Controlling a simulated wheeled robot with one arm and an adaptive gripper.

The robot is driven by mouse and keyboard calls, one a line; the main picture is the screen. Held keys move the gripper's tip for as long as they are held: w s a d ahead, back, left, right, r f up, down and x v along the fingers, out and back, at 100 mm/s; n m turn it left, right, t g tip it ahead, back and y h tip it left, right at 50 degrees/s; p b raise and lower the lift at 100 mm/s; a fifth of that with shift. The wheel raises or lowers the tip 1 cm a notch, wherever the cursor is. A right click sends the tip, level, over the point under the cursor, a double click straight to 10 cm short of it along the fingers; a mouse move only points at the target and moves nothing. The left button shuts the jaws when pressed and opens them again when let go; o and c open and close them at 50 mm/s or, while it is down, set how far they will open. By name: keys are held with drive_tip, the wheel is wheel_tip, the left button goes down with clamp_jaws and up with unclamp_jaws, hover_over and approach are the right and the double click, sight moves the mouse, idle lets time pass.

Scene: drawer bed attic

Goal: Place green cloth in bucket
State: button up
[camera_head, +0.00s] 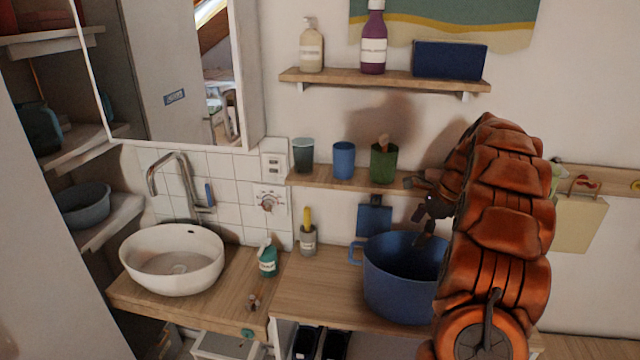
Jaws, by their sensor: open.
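The blue bucket (395,285) stands on the wooden counter, right of centre, with a handle on its left side. My orange arm hides its right part, and its bottom inside is not visible. My gripper (420,210) is open above the bucket's rim, with dark fingers apart and nothing visible between them. Its lower finger reaches down by the bucket's opening; I cannot tell whether it touches. I cannot make out a green cloth for certain. A small pale green piece (557,177) shows behind my arm at the right rail, too covered to identify.
A low shelf (315,178) above the counter holds a dark cup, a blue cup (344,160) and a green cup (383,163). A white basin (172,260), teal bottle (268,259) and grey holder (308,240) stand left. A beige cloth (580,225) hangs right.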

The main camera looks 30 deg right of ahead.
drive_tip(key=s+a+r+n+g, duration=0.1)
drive_tip(key=s+a+r+n, duration=0.2)
drive_tip(key=a, duration=0.6)
drive_tip(key=s+a+r+n+g, duration=0.1)
drive_tip(key=s+a+n, duration=0.1)
drive_tip(key=a+n, duration=0.45)
drive_tip(key=s+a+r+n+g, duration=0.1)
drive_tip(key=s+a+n, duration=0.15)
drive_tip(key=a, duration=0.75)
drive_tip(key=s+a+f+n+h, duration=0.1)
drive_tip(key=s+a+n, duration=0.2)
drive_tip(key=s, duration=0.4)
drive_tip(key=s+a+f+n+g+h, duration=0.1)
drive_tip(key=s+a+n, duration=0.3)
drive_tip(key=s+n, duration=0.2)
drive_tip(key=s+a+f+n+h, duration=0.1)
drive_tip(key=s+a+n, duration=0.3)
drive_tip(key=s, duration=0.6)
drive_tip(key=shift+a+h, duration=0.2)
drive_tip(key=shift+h, duration=0.1)
